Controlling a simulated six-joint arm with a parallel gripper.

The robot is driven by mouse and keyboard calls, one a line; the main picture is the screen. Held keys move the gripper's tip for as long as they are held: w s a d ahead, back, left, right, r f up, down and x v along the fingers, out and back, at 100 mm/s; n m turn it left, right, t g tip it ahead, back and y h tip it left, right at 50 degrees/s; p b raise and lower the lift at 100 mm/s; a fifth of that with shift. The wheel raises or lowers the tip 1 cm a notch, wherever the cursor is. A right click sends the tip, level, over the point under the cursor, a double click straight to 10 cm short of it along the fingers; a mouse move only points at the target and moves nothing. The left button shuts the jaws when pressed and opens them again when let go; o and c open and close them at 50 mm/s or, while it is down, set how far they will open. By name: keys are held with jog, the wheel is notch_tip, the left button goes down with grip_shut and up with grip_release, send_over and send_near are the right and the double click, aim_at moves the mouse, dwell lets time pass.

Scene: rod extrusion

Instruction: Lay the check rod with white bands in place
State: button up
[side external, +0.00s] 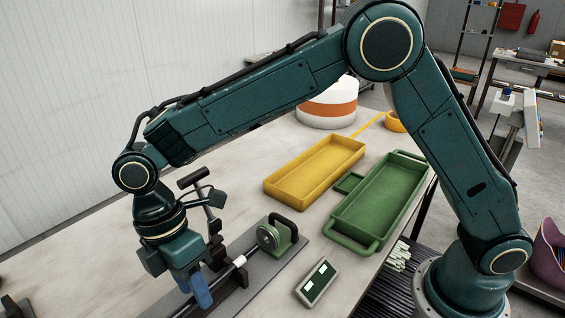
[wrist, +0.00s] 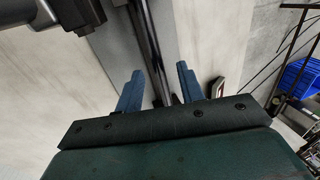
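The check rod (side external: 240,261) is dark with a pale band showing. It lies along the dark fixture (side external: 238,275) on a grey base plate (side external: 262,258), its right end near a round green-framed dial piece (side external: 276,236). My gripper (side external: 203,292) is low over the left part of the fixture, its blue fingers pointing down. In the wrist view, the two fingers of my gripper (wrist: 158,92) stand apart, with a dark bar (wrist: 150,45) running between them and a gap on both sides. The rod's left part is hidden behind my gripper in the side view.
A yellow tray (side external: 270,187) and a green handled tray (side external: 345,241) stand behind, both looking empty. A small display box (side external: 316,282) lies right of the base plate. A clamp-like post (side external: 211,215) rises close beside my gripper. Pale rods (side external: 398,256) lie beyond the table edge.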

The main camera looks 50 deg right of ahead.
jog(key=v, duration=0.7)
jog(key=shift+r, duration=0.2)
dwell(0.4)
dwell(0.7)
jog(key=w+d+r+m+t+y, duration=0.3)
jog(key=w+r+m, duration=0.1)
jog(key=r, duration=0.6)
jog(key=s+d+r+m+t, duration=0.2)
jog(key=s+d+r+m, duration=0.2)
jog(key=d, duration=0.4)
jog(key=s+d+f+m+t+h, duration=0.1)
jog(key=s+d+f+m, duration=0.2)
jog(key=s+d, duration=0.6)
jog(key=s+d+f+m+t+h, duration=0.2)
jog(key=s+d+f+m, duration=0.1)
jog(key=s+d+m, duration=0.4)
jog(key=s+d, duration=0.2)
jog(key=d, duration=0.2)
jog(key=shift+s+d+f+t, duration=0.3)
jog(key=shift+s+d+f, duration=0.05)
jog(key=shift+f, duration=0.05)
